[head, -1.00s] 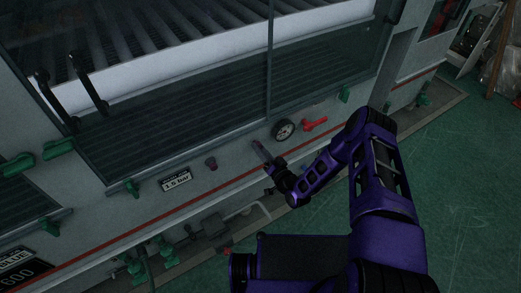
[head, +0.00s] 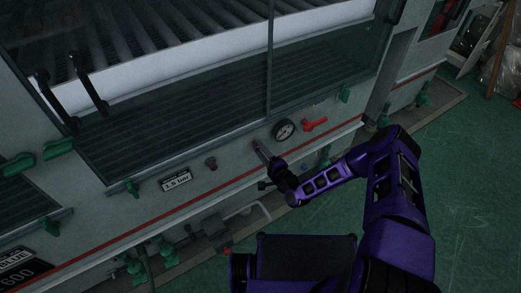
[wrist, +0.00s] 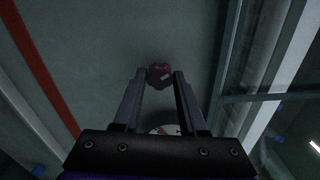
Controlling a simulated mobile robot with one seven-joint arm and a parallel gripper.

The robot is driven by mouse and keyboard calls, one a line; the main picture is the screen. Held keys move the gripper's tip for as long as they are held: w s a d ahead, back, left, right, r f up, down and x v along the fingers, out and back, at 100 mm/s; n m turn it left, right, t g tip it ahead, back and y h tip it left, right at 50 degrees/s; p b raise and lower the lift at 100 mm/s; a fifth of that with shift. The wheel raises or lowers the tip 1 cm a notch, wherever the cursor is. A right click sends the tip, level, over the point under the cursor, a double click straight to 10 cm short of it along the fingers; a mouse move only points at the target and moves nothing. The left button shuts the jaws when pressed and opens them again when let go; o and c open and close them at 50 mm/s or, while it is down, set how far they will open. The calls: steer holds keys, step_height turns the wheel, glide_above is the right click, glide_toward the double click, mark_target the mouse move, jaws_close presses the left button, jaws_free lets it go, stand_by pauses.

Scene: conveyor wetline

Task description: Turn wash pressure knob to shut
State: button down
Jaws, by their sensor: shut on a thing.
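A dark red knob (wrist: 160,75) with a pale mark on it sits on the grey machine panel, between my fingertips in the wrist view. My gripper (wrist: 160,84) is shut on this knob, one finger on each side. In the head view my gripper (head: 258,147) reaches the panel just left of a round pressure gauge (head: 284,131), and its fingers mostly hide the knob it holds. Another small dark red knob (head: 211,164) stands further left, uncovered, near a "1.5 bar" plate (head: 176,180).
A red lever handle (head: 314,124) sits right of the gauge. Green clamps (head: 131,188) line the window (head: 180,130) edge. A red stripe (head: 150,225) runs along the panel below. Pipes and green valves (head: 165,247) lie under it. Green floor is open at right.

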steer(key=m, duration=0.6)
stand_by(0.6)
steer(key=shift+c, duration=2.2)
jaws_free()
steer(key=v, duration=1.7)
steer(key=shift+s+d+p, duration=0.2)
steer(key=shift+p, duration=0.2)
